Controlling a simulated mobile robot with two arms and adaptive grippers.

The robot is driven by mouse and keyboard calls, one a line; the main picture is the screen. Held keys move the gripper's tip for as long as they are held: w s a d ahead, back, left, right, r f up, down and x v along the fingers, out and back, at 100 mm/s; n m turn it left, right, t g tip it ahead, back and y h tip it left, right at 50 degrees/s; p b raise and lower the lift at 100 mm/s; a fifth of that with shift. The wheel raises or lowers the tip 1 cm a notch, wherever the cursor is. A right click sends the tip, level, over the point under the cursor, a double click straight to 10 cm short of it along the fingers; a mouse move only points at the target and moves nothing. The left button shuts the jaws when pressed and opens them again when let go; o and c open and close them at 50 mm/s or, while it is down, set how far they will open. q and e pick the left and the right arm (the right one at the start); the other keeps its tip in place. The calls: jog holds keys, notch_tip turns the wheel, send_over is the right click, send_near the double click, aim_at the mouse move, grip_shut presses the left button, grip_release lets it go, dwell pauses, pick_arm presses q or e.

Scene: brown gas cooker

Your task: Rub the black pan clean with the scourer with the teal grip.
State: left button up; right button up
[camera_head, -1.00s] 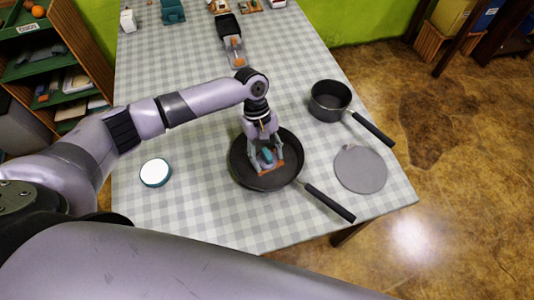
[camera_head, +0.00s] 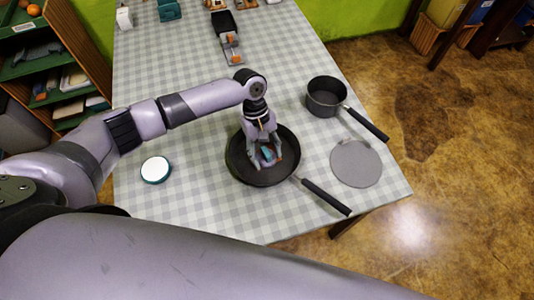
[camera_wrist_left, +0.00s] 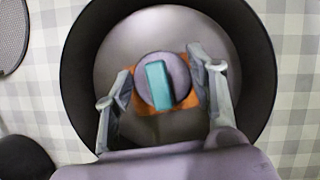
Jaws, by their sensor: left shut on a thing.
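The black pan (camera_head: 240,170) stands on the checked tablecloth with its handle (camera_head: 327,197) pointing to the lower right. Its dark round inside also fills the left wrist view (camera_wrist_left: 112,55). My left gripper (camera_head: 265,160) reaches down into the pan. It is shut on the scourer with the teal grip (camera_head: 267,153), which is at the pan's inside. In the left wrist view, the teal grip (camera_wrist_left: 158,85) sits on a round grey part over an orange pad, between the two fingers. Whether the pad touches the pan's bottom is hard to tell. My right gripper is not in view.
A dark saucepan (camera_head: 325,97) stands behind and right of the pan. A flat grey disc (camera_head: 356,163) lies right of the pan. A white-topped round tin (camera_head: 156,169) is at the left. Several items stand at the far table end.

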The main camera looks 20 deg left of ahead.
pick_arm(q)
jog(key=shift+w+a+f, duration=0.1)
jog(key=shift+w+a, duration=0.8)
jog(key=shift+s+d+p, duration=0.45)
jog(key=shift+s+p, duration=0.05)
jog(key=shift+p, duration=0.4)
jog(key=shift+s+d+p, duration=0.7)
jog(key=shift+s+p, duration=0.1)
jog(key=shift+p, duration=0.25)
jog(key=shift+f, duration=0.1)
jog(key=shift+w+a, duration=0.1)
jog(key=shift+w+a, duration=1.15)
jog(key=shift+d, duration=0.1)
